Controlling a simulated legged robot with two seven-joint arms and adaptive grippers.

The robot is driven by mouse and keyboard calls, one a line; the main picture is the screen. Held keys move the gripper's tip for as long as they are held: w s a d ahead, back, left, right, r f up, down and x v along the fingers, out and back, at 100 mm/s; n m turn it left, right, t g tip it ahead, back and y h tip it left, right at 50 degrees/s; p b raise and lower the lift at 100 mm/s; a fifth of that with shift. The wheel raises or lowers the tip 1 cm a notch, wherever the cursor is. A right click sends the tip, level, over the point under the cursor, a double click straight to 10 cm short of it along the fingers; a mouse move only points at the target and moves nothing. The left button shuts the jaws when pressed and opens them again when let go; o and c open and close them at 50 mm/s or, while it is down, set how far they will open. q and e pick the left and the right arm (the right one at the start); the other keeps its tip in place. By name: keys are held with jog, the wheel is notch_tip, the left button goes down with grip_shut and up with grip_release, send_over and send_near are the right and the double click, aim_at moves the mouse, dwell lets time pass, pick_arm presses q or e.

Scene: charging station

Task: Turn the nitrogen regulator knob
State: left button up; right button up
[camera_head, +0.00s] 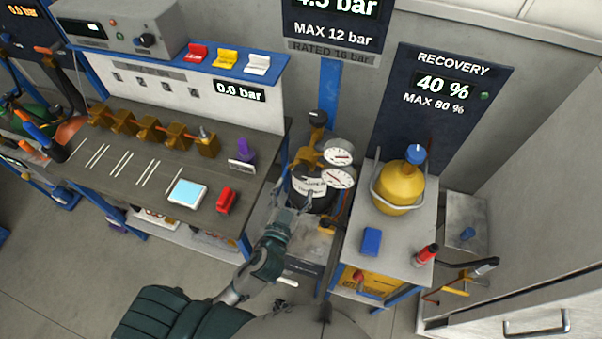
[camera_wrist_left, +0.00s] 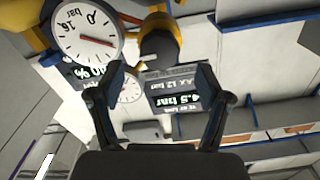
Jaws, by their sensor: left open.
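The nitrogen regulator stands on a dark cylinder (camera_head: 312,186) in the head view, with two round white gauges (camera_head: 338,152) on its right. A dark knob-like part with brass (camera_head: 318,118) shows at its top. In the left wrist view a large gauge (camera_wrist_left: 86,32) is at the upper left. A black rounded knob (camera_wrist_left: 160,42) on a brass body is beside it, beyond my fingertips. My left gripper (camera_head: 291,200) points at the regulator from the front. Its fingers are apart in the wrist view (camera_wrist_left: 160,82), with nothing visible between them. My right gripper is out of view.
A workbench (camera_head: 205,205) with brass valves and a red block stands left. A small table (camera_head: 395,245) with a yellow recovery cylinder (camera_head: 398,190) and a blue box (camera_head: 371,241) stands close on the right. A wall display (camera_wrist_left: 178,100) reads 4.5 bar.

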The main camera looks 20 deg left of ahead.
aim_at(301, 175)
pick_arm(q)
jog(key=w, duration=0.6)
jog(key=shift+d+r+p, duration=0.1)
jog(key=shift+d+p, duration=0.1)
jog(key=shift+p, duration=0.2)
jog(key=c, duration=1.2)
jog(key=shift+o, duration=0.2)
